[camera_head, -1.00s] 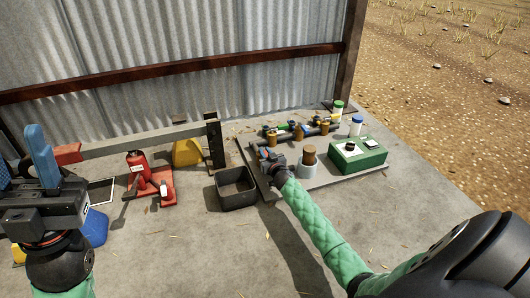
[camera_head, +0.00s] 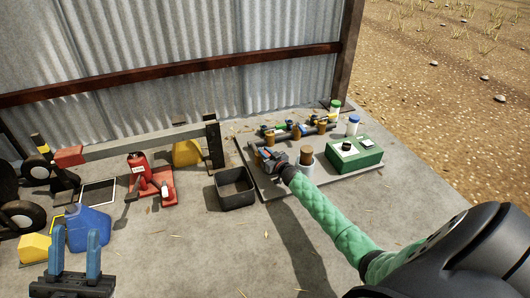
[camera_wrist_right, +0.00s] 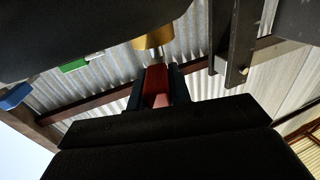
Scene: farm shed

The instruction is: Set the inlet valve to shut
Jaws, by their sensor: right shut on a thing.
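A pipe assembly (camera_head: 300,129) with brass valves and coloured handles lies on a grey board. In the head view my right gripper (camera_head: 267,154) is at its near left end. In the right wrist view this gripper (camera_wrist_right: 159,88) is shut on a red valve lever (camera_wrist_right: 157,83), just below a brass valve body (camera_wrist_right: 154,38). Which valve is the inlet, and the lever's exact angle, I cannot tell. My left gripper (camera_head: 75,258) is open and empty at the lower left.
A green box (camera_head: 357,155) with a knob, a brown-stoppered jar (camera_head: 307,158) and two capped bottles stand around the board (camera_head: 275,190). A black bin (camera_head: 235,188), red jack (camera_head: 139,170) and blue jug (camera_head: 88,228) stand left. The front floor is clear.

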